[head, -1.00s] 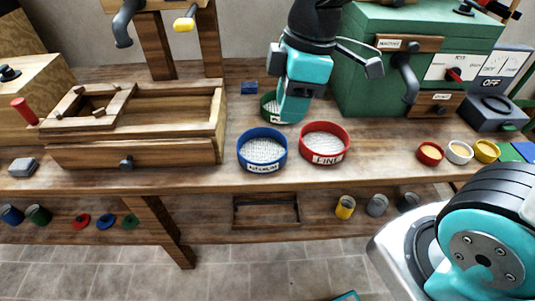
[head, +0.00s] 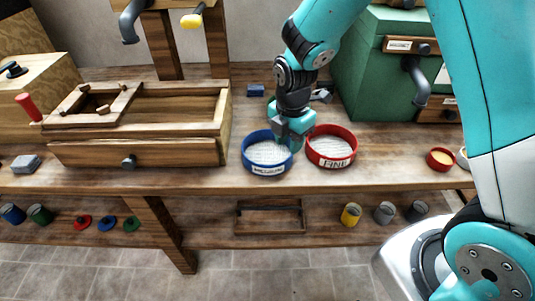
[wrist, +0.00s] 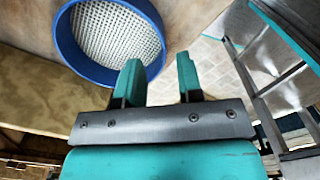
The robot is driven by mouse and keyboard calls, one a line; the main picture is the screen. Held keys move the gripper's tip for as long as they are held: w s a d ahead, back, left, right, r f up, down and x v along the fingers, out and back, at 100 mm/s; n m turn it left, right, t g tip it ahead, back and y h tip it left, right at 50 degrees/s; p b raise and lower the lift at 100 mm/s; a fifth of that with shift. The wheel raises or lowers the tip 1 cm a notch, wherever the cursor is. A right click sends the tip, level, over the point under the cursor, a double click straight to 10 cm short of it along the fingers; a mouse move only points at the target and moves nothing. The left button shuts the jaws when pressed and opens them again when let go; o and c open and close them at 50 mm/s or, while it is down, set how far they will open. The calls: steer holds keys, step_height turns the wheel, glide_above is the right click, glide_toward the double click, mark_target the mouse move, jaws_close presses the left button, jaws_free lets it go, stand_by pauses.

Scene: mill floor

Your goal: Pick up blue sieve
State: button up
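The blue sieve (head: 268,169) stands on the wooden bench, left of the red sieve. It has a pale mesh and a white label on its front; the print is hard to read. My gripper (head: 293,147) is at its right side, partly covering its rim. In the wrist view my gripper (wrist: 158,62) is open, with two teal fingers apart. The left finger overlaps the mesh of the blue sieve (wrist: 72,52), and the right finger shows outside the rim. I cannot tell whether either finger touches it.
The red sieve (head: 331,160), labelled FINE, stands close on the right. A green sieve (head: 272,100) is mostly hidden behind my arm. A wooden box (head: 150,152) is to the left. A green machine (head: 365,75) stands at the back right. Bare bench (head: 390,150) lies right of the red sieve.

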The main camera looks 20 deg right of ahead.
mark_target(287, 159)
steer(key=shift+s+a+f, duration=0.15)
steer(key=shift+f, duration=1.6)
steer(key=shift+s+a+f, duration=0.1)
steer(key=shift+f, duration=1.6)
jaws_close()
